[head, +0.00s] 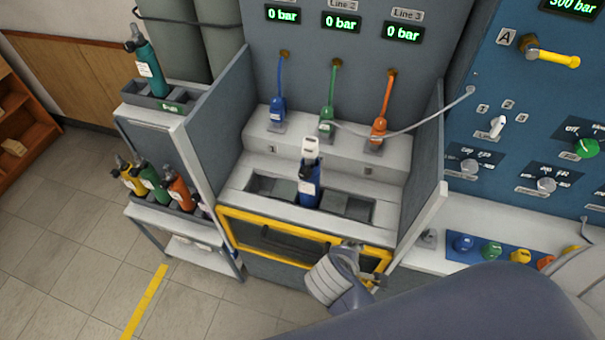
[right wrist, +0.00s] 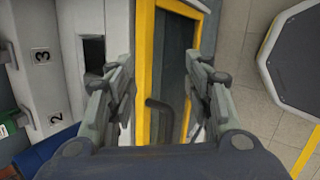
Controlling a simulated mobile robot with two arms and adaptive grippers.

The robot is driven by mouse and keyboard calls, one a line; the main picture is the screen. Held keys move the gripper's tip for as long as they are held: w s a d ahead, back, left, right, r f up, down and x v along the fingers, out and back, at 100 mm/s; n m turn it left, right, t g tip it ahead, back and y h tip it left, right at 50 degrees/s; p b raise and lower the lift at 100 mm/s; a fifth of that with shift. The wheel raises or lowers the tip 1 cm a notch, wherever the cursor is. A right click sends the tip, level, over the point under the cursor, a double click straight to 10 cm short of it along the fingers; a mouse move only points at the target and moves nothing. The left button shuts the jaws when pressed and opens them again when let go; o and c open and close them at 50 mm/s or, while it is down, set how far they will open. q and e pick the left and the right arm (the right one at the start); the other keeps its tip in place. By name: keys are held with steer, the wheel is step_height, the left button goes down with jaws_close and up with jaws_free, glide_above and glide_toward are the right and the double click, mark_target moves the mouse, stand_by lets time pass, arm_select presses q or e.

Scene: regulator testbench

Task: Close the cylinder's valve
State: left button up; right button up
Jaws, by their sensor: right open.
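A blue cylinder (head: 309,190) stands upright in the middle slot of the bench recess in the head view. Its valve (head: 309,168) is the dark part at its top, with a white piece above it; the valve's setting is too small to tell. My right gripper (head: 366,264) is in front of the bench, at the right part of the yellow-framed door, apart from the cylinder. In the right wrist view it (right wrist: 163,85) is open and empty, with the yellow frame (right wrist: 147,70) and dark door panel beyond its fingers. My left gripper is not in view.
Blue, green and orange hose connectors (head: 327,122) stand on the ledge behind the cylinder. Grey side walls (head: 424,170) bound the bench. A cart (head: 183,232) with several cylinders stands at left. A blue control panel (head: 540,110) is at right. The floor at lower left is clear.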

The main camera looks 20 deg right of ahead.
mark_target(304, 177)
steer(key=w+a+r+n+t+h, duration=0.1)
steer(key=w+n, duration=0.1)
steer(key=n, duration=0.1)
steer(key=w+a+r+n+t+h, duration=0.1)
steer(key=n, duration=0.2)
steer(key=w+a+r+n+t+h, duration=0.1)
steer(key=w+n, duration=0.1)
steer(key=n, duration=0.1)
steer(key=shift+w+a+r+t+h, duration=0.1)
steer(key=shift+w+a+t+h, duration=0.2)
steer(key=shift+w+a, duration=0.1)
steer(key=w+a+r+n+t+h, duration=0.2)
steer(key=w+a+r+n+t, duration=0.3)
steer(key=a+r+n+t, duration=0.45)
steer(key=w+d+p, duration=0.1)
steer(key=w+d, duration=0.1)
steer(key=w+d+f+g+p, duration=0.1)
steer(key=w+d, duration=0.1)
steer(key=w+d+n+g+p, duration=0.1)
steer(key=w+d, duration=0.1)
steer(key=w, duration=0.1)
steer(key=shift+d+f, duration=0.1)
steer(key=shift+f, duration=0.1)
steer(key=shift+w+d+f, duration=0.1)
steer(key=shift+w+d, duration=0.3)
steer(key=shift+w, duration=0.2)
steer(key=c, duration=1.1)
